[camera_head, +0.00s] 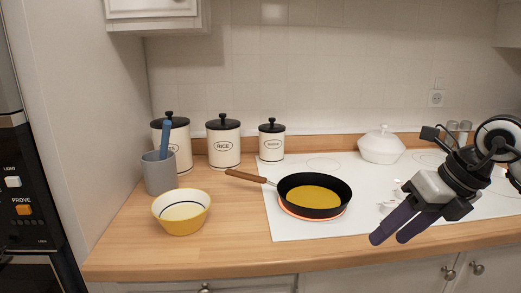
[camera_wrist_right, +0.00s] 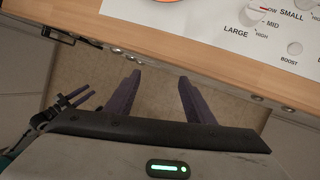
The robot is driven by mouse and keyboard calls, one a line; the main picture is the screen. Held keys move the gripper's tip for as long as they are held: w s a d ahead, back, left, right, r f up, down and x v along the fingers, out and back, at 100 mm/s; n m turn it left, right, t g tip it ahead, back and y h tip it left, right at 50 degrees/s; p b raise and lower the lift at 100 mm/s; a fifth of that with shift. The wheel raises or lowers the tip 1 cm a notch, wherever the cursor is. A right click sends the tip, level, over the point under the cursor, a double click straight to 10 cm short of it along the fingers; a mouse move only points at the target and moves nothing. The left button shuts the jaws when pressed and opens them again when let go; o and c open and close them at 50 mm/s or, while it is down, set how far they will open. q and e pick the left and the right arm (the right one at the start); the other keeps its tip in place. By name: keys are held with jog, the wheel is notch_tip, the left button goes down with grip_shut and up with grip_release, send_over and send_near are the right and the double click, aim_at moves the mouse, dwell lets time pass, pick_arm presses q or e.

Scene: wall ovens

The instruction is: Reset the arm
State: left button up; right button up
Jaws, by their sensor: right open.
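My right gripper (camera_head: 392,230) is at the right of the head view, over the front part of the cooktop and the counter's front edge. Its two dark purple fingers point down and to the left. In the right wrist view the fingers (camera_wrist_right: 158,92) are spread apart with nothing between them, and bare floor shows below. The gripper is open and empty. My left gripper is not in the head view.
A black pan (camera_head: 314,208) with yellow content sits on a glowing burner of the white cooktop (camera_head: 285,227). A yellow bowl (camera_head: 181,222), a grey cup (camera_head: 158,176) and several canisters (camera_head: 223,150) stand left. A white lidded pot (camera_head: 381,150) stands behind. Control knobs (camera_wrist_right: 294,48) lie near the counter edge.

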jog(key=s+a+f+m+y, duration=0.1)
jog(key=s+a+m+y, duration=0.2)
jog(key=a+y, duration=0.7)
jog(key=s+a+f+m+y, duration=0.15)
jog(key=s+a+y, duration=0.3)
jog(key=a, duration=0.95)
jog(key=w+d+f+m+t+h, duration=0.1)
jog(key=d+f+m+t+h, duration=0.45)
jog(key=f+m, duration=0.55)
jog(key=w+d+f+m+t+h, duration=0.1)
jog(key=d+f+m+t+h, duration=0.5)
jog(key=m, duration=0.8)
jog(key=s+d+f+m+g+h, duration=0.1)
jog(key=s+f+m+g+h, duration=0.3)
jog(key=s+f, duration=1.4)
notch_tip(320, 180, down, 2)
jog(key=m+g, duration=0.2)
jog(key=m, duration=0.1)
jog(key=shift+d+f+g, duration=0.25)
jog(key=shift+d+g, duration=0.1)
jog(key=shift+d, duration=0.05)
